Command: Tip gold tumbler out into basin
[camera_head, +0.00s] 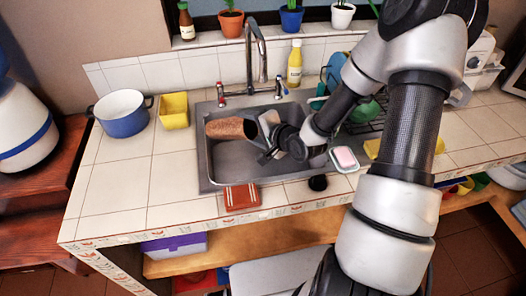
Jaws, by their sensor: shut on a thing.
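The gold tumbler (228,128) looks brown-gold and lies on its side over the left part of the sink basin (222,170). My gripper (258,136) comes in from the right and is shut on the tumbler's right end. Its fingers partly hide that end. I cannot tell whether anything is inside the tumbler or coming out of it. The visible basin floor looks bare grey metal.
A faucet (262,55) arches behind the basin. A yellow bottle (294,63) stands at the back. A yellow container (174,110) and blue pot (122,113) stand left. A pink sponge on a dish (345,158) sits right; a brown cloth (242,196) lies at the front rim.

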